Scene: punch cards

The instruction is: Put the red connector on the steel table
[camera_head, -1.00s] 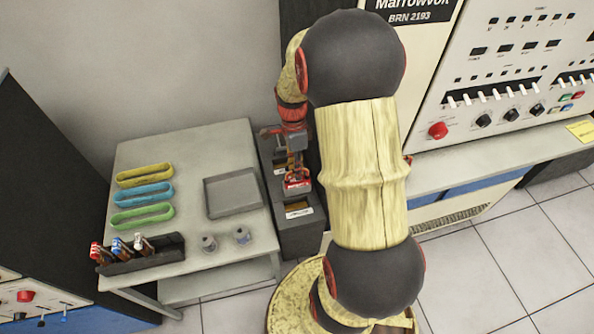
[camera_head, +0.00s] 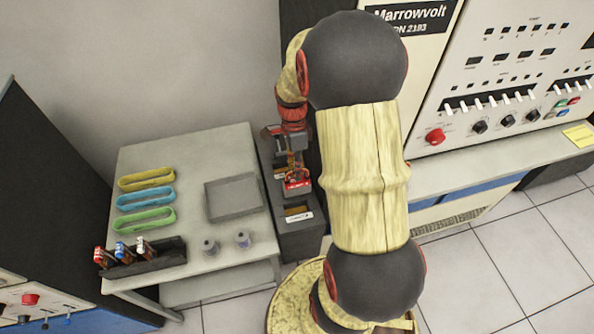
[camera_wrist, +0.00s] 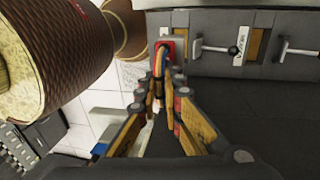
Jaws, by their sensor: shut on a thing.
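The red connector (camera_wrist: 171,46) shows at the top of the wrist view, with a bundle of coloured wires. It sits at a grey housing; I cannot tell whether it is seated in it. My gripper (camera_wrist: 164,79) is shut around the wires and connector end, and its fingers hide part of them. In the head view my gripper (camera_head: 296,172) is over the dark units right of the steel table (camera_head: 190,150). A red part there may be the connector or part of my gripper. The steel table is grey.
Dark units (camera_head: 303,240) stand between table and console (camera_head: 500,75). The table's back is clear.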

